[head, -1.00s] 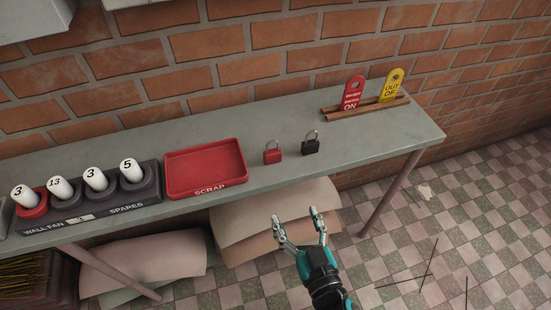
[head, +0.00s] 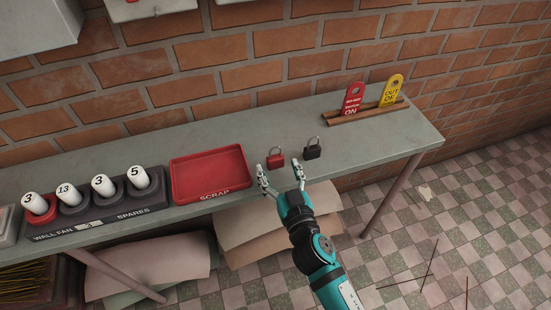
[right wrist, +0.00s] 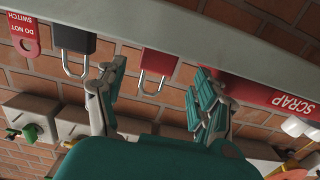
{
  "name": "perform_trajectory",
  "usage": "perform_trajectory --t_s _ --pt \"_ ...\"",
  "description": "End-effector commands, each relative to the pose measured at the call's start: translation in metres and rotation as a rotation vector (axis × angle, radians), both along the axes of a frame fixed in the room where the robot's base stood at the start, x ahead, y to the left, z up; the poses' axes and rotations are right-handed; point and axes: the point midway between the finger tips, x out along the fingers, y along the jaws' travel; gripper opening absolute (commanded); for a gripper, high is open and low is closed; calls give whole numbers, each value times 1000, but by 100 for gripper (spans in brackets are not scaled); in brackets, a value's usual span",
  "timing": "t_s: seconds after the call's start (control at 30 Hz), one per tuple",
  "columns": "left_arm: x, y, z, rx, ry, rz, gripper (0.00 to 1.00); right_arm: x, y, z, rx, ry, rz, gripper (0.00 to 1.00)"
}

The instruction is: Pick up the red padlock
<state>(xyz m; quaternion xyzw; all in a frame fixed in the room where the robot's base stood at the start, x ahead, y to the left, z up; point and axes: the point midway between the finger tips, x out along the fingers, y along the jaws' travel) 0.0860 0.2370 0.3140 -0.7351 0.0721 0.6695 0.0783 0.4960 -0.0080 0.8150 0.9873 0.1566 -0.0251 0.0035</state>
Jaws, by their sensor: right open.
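The red padlock (head: 275,162) stands upright on the grey bench near its front edge, shackle up. My right gripper (head: 279,172) is open and empty at the bench's front edge, its two fingertips spread on either side of the padlock's line, just in front of it. In the right wrist view, which is upside down, the red padlock (right wrist: 158,63) shows between the two spread fingers (right wrist: 158,80), with clear space on both sides. I cannot tell whether the tips reach beside its body. My left gripper is not in view.
A black padlock (head: 312,152) stands close to the right of the red one. The red scrap tray (head: 209,195) lies to the left. A wooden rack (head: 368,112) with a red and a yellow tag stands at the right rear. The bench (head: 240,136) is clear behind the padlocks.

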Motion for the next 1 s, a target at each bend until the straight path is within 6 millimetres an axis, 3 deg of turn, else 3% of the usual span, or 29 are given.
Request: perform_trajectory --t_s 0.23,0.57,1.0 --pt "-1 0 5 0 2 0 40 36 7 -2 0 -2 0 69" --pt "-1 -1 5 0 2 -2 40 42 9 -3 -1 -1 0 68" --pt "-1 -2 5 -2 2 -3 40 41 9 -3 -1 -1 0 10"
